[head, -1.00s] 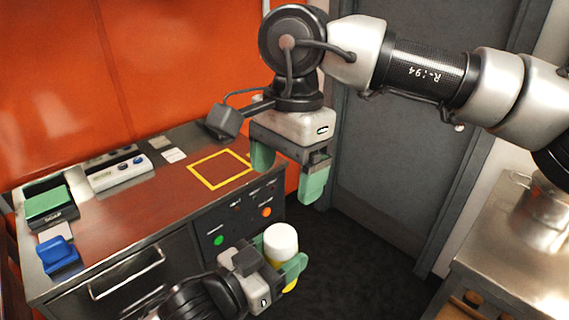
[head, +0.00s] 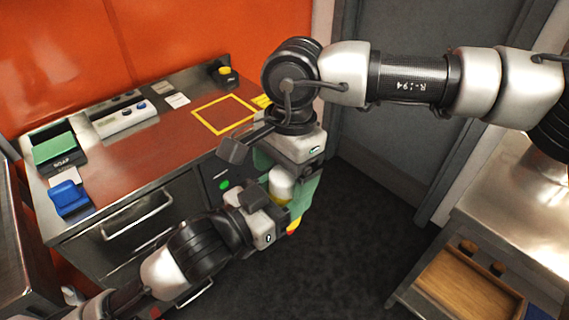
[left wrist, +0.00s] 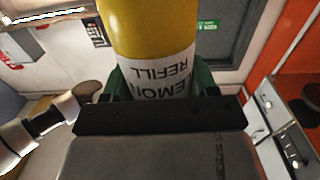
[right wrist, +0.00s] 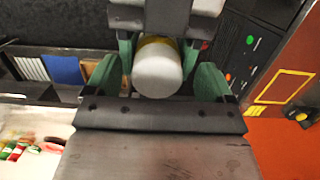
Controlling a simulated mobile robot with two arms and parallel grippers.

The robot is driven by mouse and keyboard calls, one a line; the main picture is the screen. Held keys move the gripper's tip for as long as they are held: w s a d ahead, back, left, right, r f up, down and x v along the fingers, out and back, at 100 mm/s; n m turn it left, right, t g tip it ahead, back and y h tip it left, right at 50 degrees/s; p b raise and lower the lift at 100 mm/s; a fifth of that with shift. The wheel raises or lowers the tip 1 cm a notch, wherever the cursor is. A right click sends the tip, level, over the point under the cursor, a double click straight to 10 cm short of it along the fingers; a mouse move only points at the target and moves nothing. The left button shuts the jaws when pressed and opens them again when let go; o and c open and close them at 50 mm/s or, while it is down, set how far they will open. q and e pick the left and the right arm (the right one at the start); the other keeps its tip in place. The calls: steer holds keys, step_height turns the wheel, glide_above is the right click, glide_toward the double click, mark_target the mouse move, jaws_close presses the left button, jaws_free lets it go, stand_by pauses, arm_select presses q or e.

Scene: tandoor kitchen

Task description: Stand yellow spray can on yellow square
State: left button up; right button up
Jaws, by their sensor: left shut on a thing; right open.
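The yellow spray can (head: 283,185) has a white top and a white label reading "LEMON REFILL" in the left wrist view (left wrist: 150,28). My left gripper (head: 281,212) is shut on it and holds it in the air in front of the counter. My right gripper (head: 285,176) is open, with its green fingers on either side of the white top. In the right wrist view the top (right wrist: 158,72) sits between these fingers with visible gaps. The yellow square (head: 226,115) is an empty outline on the brown counter top, behind and left of the grippers.
The counter (head: 150,160) also bears a yellow button on a black base (head: 226,72), a white switch box (head: 125,118), a green-topped device (head: 55,150) and a blue object (head: 70,198). A metal table (head: 500,215) stands at the right. The dark floor between is clear.

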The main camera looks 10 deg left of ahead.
steer(key=shift+c, duration=0.3)
steer(key=c, duration=1)
arm_select(q)
steer(key=o, duration=1.1)
arm_select(e)
steer(key=shift+c, duration=0.3)
arm_select(q)
steer(key=shift+o, duration=0.2)
